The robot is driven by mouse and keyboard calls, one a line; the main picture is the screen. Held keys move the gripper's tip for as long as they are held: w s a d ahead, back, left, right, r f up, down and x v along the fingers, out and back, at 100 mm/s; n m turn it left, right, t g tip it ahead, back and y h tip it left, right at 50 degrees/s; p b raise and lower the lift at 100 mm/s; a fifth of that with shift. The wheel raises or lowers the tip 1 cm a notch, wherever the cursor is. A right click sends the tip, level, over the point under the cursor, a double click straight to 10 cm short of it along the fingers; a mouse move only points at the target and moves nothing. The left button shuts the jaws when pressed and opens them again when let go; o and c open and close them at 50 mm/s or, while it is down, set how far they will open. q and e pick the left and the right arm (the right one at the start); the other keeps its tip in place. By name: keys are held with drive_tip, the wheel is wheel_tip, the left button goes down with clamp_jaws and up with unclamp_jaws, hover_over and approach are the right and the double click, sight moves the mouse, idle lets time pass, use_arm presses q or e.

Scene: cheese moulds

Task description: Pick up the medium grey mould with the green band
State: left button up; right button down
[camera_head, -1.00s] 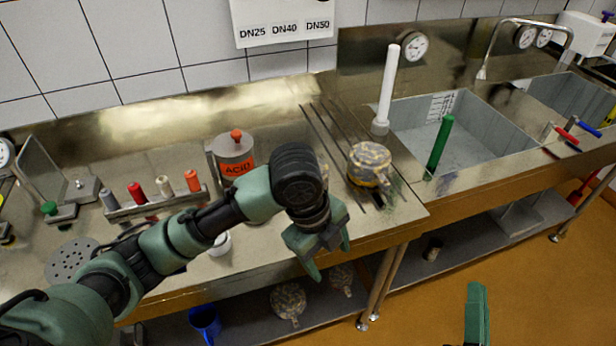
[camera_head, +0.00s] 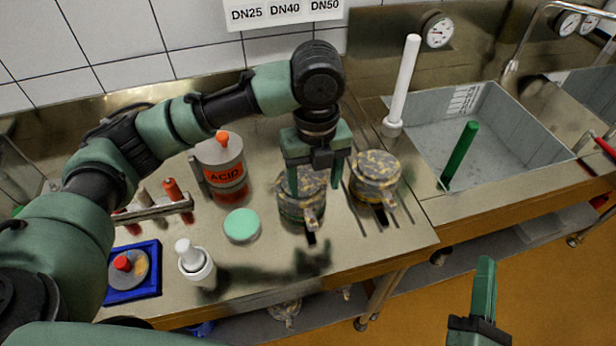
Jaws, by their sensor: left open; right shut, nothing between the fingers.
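A mottled grey-and-yellow mould (camera_head: 302,208) with a side handle stands on the steel counter, directly below my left gripper. Its lower side looks greenish, but the band's colour is hard to tell. A second mottled mould (camera_head: 375,172) with a handle stands just to its right, on the slotted drain area. My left gripper (camera_head: 315,180) is open, pointing down, with its fingers in front of the first mould's top and hiding part of it. I cannot tell whether they touch it. My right gripper (camera_head: 484,268) is shut and empty, low at the right over the floor.
An ACID canister (camera_head: 222,170) stands left of the moulds. A mint-green disc (camera_head: 242,226), a white pestle-like piece in a cup (camera_head: 195,262) and a blue tray (camera_head: 133,290) are nearer the front. A white post (camera_head: 402,85) and the sink (camera_head: 445,130) are right.

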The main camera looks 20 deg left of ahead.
sight(308, 211)
use_arm(q)
drive_tip(key=f, duration=0.2)
drive_tip(key=s+f+p, duration=0.1)
drive_tip(key=f, duration=0.1)
drive_tip(key=shift+a+f, duration=0.1)
drive_tip(key=shift+f, duration=0.3)
drive_tip(key=shift+w+f, duration=0.1)
drive_tip(key=shift+f, duration=0.2)
drive_tip(key=f, duration=0.2)
drive_tip(key=a+f+p, duration=0.1)
drive_tip(key=f, duration=0.1)
drive_tip(key=shift+f, duration=0.4)
drive_tip(key=shift+d+f, duration=0.1)
drive_tip(key=shift+f, duration=0.05)
clamp_jaws()
use_arm(e)
drive_tip(key=r, duration=0.2)
drive_tip(key=shift+s+r, duration=0.4)
